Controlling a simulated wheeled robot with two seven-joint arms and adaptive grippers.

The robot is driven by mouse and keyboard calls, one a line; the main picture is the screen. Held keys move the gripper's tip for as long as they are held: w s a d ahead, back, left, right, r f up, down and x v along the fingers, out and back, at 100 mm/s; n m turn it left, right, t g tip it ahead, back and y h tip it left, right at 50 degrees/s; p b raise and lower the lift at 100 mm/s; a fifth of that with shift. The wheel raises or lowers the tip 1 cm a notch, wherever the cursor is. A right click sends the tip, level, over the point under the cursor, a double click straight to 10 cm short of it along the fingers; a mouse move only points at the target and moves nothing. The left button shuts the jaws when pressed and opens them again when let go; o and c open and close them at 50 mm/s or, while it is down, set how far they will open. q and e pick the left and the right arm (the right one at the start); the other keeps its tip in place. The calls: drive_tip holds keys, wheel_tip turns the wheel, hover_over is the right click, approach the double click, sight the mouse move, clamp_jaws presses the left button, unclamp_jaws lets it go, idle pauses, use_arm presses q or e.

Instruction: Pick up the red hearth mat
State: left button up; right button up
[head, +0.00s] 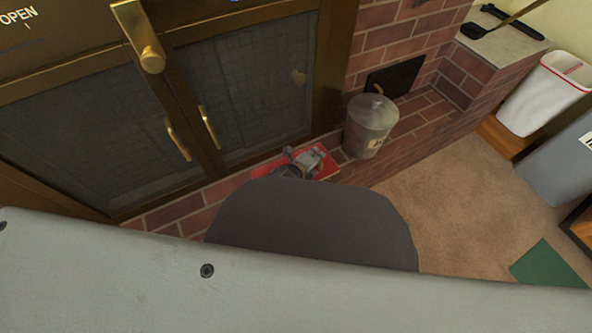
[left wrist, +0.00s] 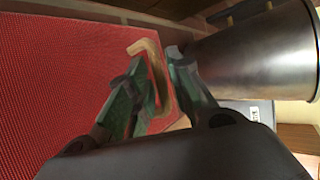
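The red hearth mat (head: 325,168) lies on the brick hearth in front of the fireplace doors in the head view, partly hidden by my left gripper (head: 302,160). The mat (left wrist: 50,75) fills the left of the left wrist view. My left gripper (left wrist: 158,72) shows there with its two fingers apart, over the mat's edge near the metal bucket. A tan hooked piece (left wrist: 150,50) shows between the fingers; I cannot tell what it is. I see no mat fabric pinched between the fingers. My right gripper is not in view.
A lidded metal bucket (head: 370,125) stands on the hearth just right of the mat, and close beside the gripper in the wrist view (left wrist: 260,50). Brass fireplace doors (head: 255,100) with handles rise behind. Carpet (head: 440,200) is open at right, with bins (head: 545,95) beyond.

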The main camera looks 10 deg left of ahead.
use_arm(q)
drive_tip(key=shift+c, duration=0.5)
clamp_jaws()
drive_tip(key=shift+r, duration=0.15)
